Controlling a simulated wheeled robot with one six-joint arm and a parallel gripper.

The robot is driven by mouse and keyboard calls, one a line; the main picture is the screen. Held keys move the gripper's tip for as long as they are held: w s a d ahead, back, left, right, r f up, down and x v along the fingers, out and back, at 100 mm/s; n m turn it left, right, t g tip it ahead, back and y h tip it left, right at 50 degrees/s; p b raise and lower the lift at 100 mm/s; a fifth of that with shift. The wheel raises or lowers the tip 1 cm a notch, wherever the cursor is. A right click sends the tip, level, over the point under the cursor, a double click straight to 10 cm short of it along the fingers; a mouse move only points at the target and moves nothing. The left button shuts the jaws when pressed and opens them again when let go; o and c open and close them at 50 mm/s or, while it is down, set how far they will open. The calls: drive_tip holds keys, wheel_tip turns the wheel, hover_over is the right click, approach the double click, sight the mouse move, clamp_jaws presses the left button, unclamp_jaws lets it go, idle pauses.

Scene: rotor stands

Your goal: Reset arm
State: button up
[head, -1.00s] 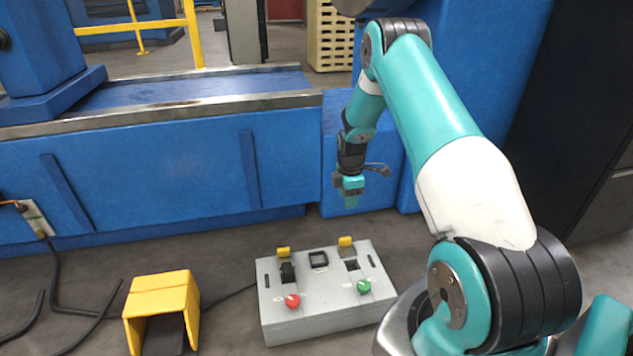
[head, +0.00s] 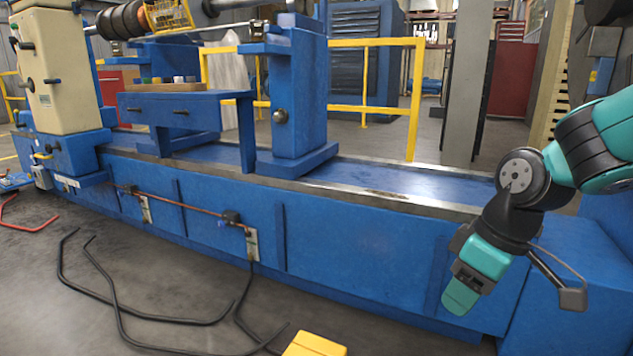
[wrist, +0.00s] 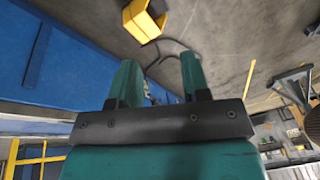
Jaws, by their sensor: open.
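My gripper (head: 461,296) hangs at the right of the head view, pointing down in front of the long blue machine bed (head: 360,255). In the wrist view my gripper (wrist: 160,80) shows two teal fingers standing apart, with nothing between them but the floor and a dark cable behind. It is open and empty. My arm is bent, with its upper part running off the right edge of the head view.
A yellow pedal cover (head: 313,345) stands on the floor at the bottom edge; it also shows in the wrist view (wrist: 141,20). Black cables (head: 115,300) lie on the floor at left. A blue stand (head: 298,100) rises from the bed. Yellow railing (head: 415,100) stands behind.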

drive_tip(key=s+a+r+p, duration=0.1)
drive_tip(key=s+a+r, duration=0.15)
drive_tip(key=s, duration=0.25)
drive_tip(key=s+a+r+m+y+p, duration=0.1)
drive_tip(key=s+a+r, duration=0.15)
drive_tip(key=s, duration=0.25)
drive_tip(key=s+a+r+p, duration=0.1)
drive_tip(key=s+a+r, duration=0.15)
drive_tip(key=s, duration=0.35)
wheel_tip(320, 180, up, 37)
drive_tip(key=p, duration=3.7)
drive_tip(key=shift+w+d+f+m+g, duration=0.2)
drive_tip(key=shift+w+d+m+g, duration=0.1)
drive_tip(key=shift+w+d+g, duration=0.15)
